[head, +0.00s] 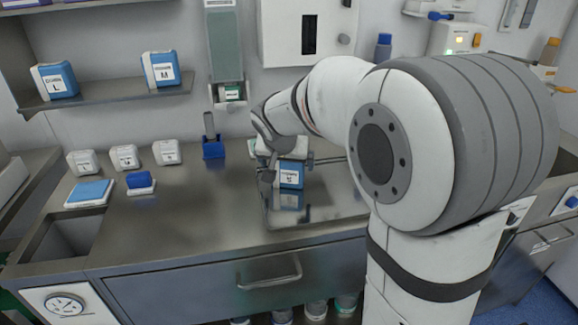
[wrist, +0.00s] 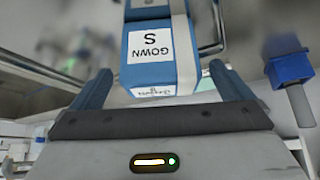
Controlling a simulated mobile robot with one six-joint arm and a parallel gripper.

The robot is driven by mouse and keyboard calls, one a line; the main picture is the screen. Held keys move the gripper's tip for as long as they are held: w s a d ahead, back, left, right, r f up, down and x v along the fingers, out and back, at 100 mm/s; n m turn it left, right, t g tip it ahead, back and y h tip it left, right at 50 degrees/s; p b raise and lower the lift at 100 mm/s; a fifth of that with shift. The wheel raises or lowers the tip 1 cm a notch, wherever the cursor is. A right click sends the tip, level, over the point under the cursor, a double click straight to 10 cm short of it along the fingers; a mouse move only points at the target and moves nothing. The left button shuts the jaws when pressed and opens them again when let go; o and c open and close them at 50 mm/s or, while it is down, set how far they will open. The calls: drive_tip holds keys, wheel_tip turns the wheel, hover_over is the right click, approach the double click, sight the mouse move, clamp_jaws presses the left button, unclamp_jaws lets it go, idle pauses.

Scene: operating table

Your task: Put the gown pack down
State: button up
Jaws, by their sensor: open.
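The gown pack (head: 291,175) is a blue block with a white label and a pale band. It appears upright on the shiny steel tray (head: 318,211), with its reflection right below it. In the wrist view the gown pack (wrist: 150,45) shows its label, "GOWN S", upside down. My gripper (head: 270,172) is beside the pack in the head view, partly hidden by my wrist. In the wrist view my gripper (wrist: 162,80) is open, one blue finger to each side of the pack, with a gap visible at both sides.
A blue holder (head: 213,149) stands left of the tray at the wall. Several small white packs (head: 125,157), a flat blue pack (head: 90,193) and a small blue item (head: 140,181) lie farther left. Two gown-like packs (head: 161,70) sit on the shelf (head: 110,92).

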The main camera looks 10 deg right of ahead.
drive_tip(key=v, duration=0.8)
drive_tip(key=s+d+f+n+g+y, duration=0.1)
drive_tip(key=s+f, duration=0.4)
drive_tip(key=s, duration=0.6)
drive_tip(key=s+d+f+n+g+y, duration=0.1)
drive_tip(key=s+f, duration=0.4)
drive_tip(key=s, duration=0.7)
drive_tip(key=shift+d+f+n+g, duration=0.35)
drive_tip(key=shift+d+n+g, duration=0.2)
drive_tip(key=shift+n+g, duration=0.55)
drive_tip(key=shift+r, duration=0.1)
